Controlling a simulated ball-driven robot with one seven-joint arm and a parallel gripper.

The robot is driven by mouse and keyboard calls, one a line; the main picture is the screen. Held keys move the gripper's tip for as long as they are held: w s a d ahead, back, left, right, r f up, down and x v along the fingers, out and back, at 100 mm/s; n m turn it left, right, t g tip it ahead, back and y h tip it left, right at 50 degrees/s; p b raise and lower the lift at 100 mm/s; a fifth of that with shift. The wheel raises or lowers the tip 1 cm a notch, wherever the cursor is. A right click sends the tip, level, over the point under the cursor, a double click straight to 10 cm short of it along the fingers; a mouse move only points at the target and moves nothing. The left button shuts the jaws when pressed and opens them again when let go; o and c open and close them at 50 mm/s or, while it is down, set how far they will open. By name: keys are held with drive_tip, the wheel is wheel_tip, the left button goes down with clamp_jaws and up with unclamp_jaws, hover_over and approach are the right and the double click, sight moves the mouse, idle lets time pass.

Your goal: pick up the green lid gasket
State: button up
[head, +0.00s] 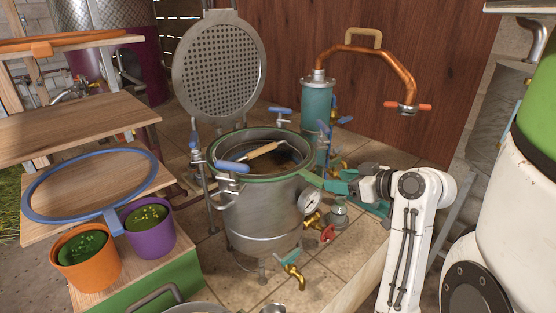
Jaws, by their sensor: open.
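The green lid gasket (222,174) is a thin ring lying around the top rim of the open steel still pot (262,215). A green tab-like piece (313,180) reaches out from the right side of the rim toward my gripper. My gripper (335,181), with teal fingers, comes in from the right at about rim height. It is open, with its fingertips close to that green piece. I cannot tell whether they touch it or stand around it. Part of the ring's near right side is hard to make out.
The perforated lid (222,68) stands raised behind the pot. Blue-handled clamps (232,167) and a wooden-handled tool (263,151) are at the rim. A blue ring (38,190) and an orange ring (75,40) lie on the left shelves. A teal cylinder (317,105) with copper pipe stands behind.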

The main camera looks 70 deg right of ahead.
sight(315, 177)
drive_tip(key=p+x, duration=0.1)
drive_tip(key=x, duration=0.7)
drive_tip(key=shift+w+p, duration=0.1)
drive_tip(key=shift+p, duration=0.25)
drive_tip(key=shift+c, duration=0.2)
clamp_jaws()
drive_tip(key=shift+r, duration=0.1)
